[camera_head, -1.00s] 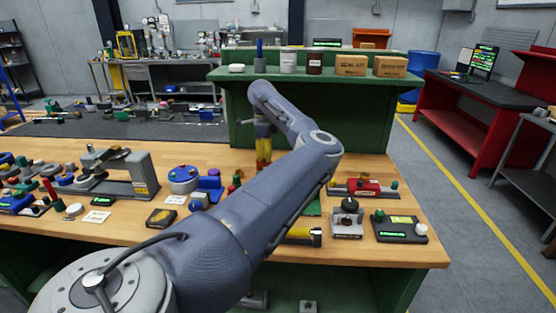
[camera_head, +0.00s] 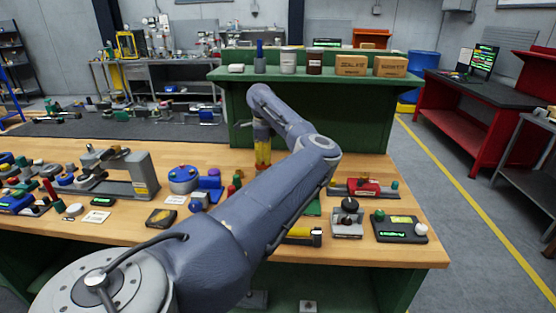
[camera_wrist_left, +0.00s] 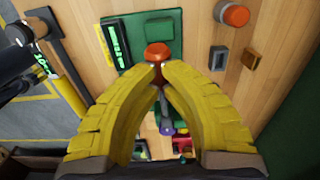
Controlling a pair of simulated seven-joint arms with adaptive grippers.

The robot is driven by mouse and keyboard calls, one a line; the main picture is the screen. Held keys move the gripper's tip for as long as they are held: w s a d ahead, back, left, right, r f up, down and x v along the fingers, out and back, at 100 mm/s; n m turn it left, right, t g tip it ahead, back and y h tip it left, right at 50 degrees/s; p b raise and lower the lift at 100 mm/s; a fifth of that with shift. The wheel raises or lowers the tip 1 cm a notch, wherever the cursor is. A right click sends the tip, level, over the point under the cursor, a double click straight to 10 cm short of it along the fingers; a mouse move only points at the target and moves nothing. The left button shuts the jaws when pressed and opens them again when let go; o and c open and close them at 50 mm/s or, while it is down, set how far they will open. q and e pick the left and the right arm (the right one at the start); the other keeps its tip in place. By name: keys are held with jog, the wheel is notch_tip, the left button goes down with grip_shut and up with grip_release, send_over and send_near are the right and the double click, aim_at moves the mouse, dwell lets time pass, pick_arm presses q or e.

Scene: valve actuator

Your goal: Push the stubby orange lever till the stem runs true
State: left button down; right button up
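My left gripper (camera_head: 263,150) has yellow fingers and points down at the bench behind my forearm in the head view. In the left wrist view its fingertips (camera_wrist_left: 160,68) are together, with no clear gap between them. A rounded orange piece (camera_wrist_left: 157,52), which looks like the lever's end, shows right at the tips; I cannot tell whether they touch it. A thin grey rod (camera_wrist_left: 165,100) with a purple end shows beyond the fingers. A green base (camera_wrist_left: 145,35) with a lit display lies under the orange piece. My forearm hides this spot in the head view. My right gripper is not in view.
A second orange round knob (camera_wrist_left: 234,14) and small brown blocks (camera_wrist_left: 250,57) stand to the right in the wrist view. The wooden bench (camera_head: 400,175) holds many small devices, including a grey clamp frame (camera_head: 140,175). A green shelf (camera_head: 330,110) stands behind.

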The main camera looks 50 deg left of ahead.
pick_arm(q)
jog(key=shift+s+a+f, duration=0.15)
jog(key=shift+f, duration=0.95)
jog(key=shift+s+a+f, duration=0.1)
jog(key=shift+a+f, duration=0.05)
jog(key=shift+f, duration=0.95)
dwell(1.0)
jog(key=shift+r, duration=0.1)
dwell(0.4)
jog(key=shift+w+d+r, duration=0.3)
jog(key=shift+d+r, duration=0.05)
jog(key=shift+r, duration=1.55)
jog(key=shift+w+d+r, duration=0.3)
jog(key=shift+w+r, duration=0.05)
jog(key=shift+r, duration=1.55)
jog(key=shift+w+d+r, duration=0.3)
jog(key=shift+d+r, duration=0.05)
jog(key=shift+r, duration=1.55)
notch_tip(320, 180, up, 5)
send_over(263, 168)
jog(key=w, duration=0.3)
jog(key=shift+s+d, duration=0.2)
jog(key=shift+d, duration=0.15)
